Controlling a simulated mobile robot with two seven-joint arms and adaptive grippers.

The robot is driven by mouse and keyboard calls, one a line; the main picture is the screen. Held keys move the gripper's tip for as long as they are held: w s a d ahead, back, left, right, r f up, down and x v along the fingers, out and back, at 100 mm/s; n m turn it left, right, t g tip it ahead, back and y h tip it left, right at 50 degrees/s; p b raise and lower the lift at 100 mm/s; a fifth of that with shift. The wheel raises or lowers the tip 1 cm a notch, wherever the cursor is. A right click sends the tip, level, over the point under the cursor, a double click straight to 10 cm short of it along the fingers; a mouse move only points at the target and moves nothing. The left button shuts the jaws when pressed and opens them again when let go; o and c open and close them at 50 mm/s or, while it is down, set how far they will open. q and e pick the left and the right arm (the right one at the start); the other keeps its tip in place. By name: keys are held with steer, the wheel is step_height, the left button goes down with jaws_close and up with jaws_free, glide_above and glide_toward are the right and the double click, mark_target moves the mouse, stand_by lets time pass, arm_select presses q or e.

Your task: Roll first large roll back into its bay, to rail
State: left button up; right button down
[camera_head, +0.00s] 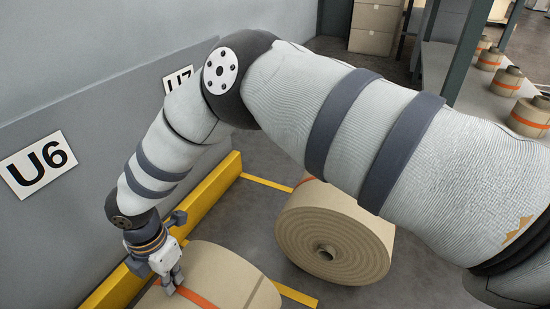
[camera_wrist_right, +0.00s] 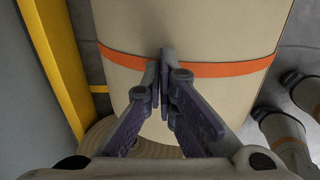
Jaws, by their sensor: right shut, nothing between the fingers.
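Two large kraft rolls with orange bands lie on the floor. One roll (camera_head: 225,272) is at the bottom of the head view, close to the yellow rail (camera_head: 212,197). The other roll (camera_head: 350,240) lies to its right and farther back, away from the rail, its wound end facing me; my arm hides part of it. I cannot tell which is the first. My right gripper (camera_head: 172,284) is shut and empty at the near roll's orange band. In the right wrist view its closed tips (camera_wrist_right: 165,58) are over that roll (camera_wrist_right: 190,22); contact is unclear. My left gripper is out of view.
Wall signs U6 (camera_head: 38,165) and U7 (camera_head: 178,80) hang above the rail. Yellow floor lines (camera_head: 267,183) run out from it. Smaller rolls (camera_head: 506,80) stand on a shelf at the right. Cartons (camera_head: 375,27) stand at the back. Grey floor is open between the rolls.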

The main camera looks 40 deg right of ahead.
steer(key=shift+w+a+f+b, duration=0.2)
steer(key=shift+w+f+b, duration=0.1)
steer(key=shift+w+b, duration=0.3)
steer(key=shift+w+a+r+b, duration=0.1)
steer(key=shift+w+a+b, duration=0.1)
steer(key=shift+w+b, duration=0.25)
steer(key=shift+w+a+f+b, duration=0.2)
steer(key=shift+w+b, duration=0.3)
steer(key=shift+b, duration=0.25)
steer(key=shift+w+a+r+b, duration=0.1)
steer(key=shift+w+a+b, duration=0.1)
steer(key=shift+w+b, duration=0.5)
steer(key=shift+w+a+b, duration=0.2)
steer(key=shift+w+b, duration=0.35)
steer(key=shift+b, duration=0.35)
steer(key=shift+w+a+b, duration=0.15)
steer(key=shift+w+b, duration=0.2)
steer(key=shift+w+a, duration=0.2)
steer(key=shift+w, duration=0.35)
steer(key=shift+w+a, duration=0.2)
steer(key=shift+w, duration=0.35)
